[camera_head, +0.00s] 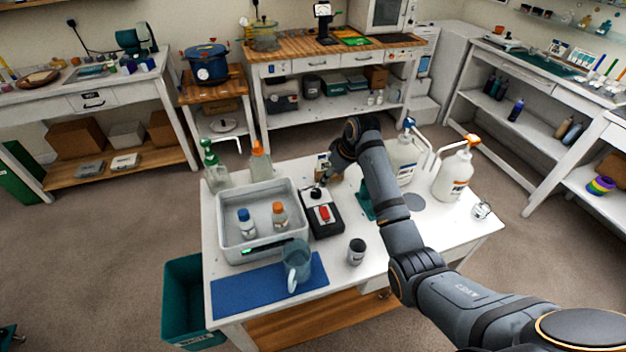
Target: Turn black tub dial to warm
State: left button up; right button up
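The black tub control box (332,226) stands on the white table, against the right side of the grey tub (262,250). Its round black dial (316,194) is on the top at the far end, and a red switch (324,213) sits nearer. The dial's setting is too small to read. My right gripper (322,182) reaches down from behind, with its fingertips at or just above the dial. I cannot tell whether they touch it or how far they are closed. My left gripper is not in view.
A jug (297,264) stands on the blue mat (240,290). A dark cup (356,252) is near the box. Pump jugs (455,172) stand at the right, and spray bottles (213,168) behind the tub.

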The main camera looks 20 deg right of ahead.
aim_at(316, 192)
jog(key=a+f, duration=0.1)
jog(key=w+f, duration=0.1)
jog(key=f, duration=0.1)
jog(key=a+f, duration=0.1)
jog(key=f, duration=0.1)
jog(key=shift+w+a+p, duration=0.3)
jog(key=shift+w, duration=0.05)
jog(key=x, duration=0.4)
jog(key=shift+w+f, duration=0.25)
jog(key=shift+w, duration=0.1)
jog(key=shift+f, duration=0.25)
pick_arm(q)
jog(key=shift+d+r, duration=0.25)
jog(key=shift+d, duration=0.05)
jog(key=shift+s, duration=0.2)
pick_arm(e)
jog(key=shift+f, duration=0.1)
jog(key=shift+c, duration=0.4)
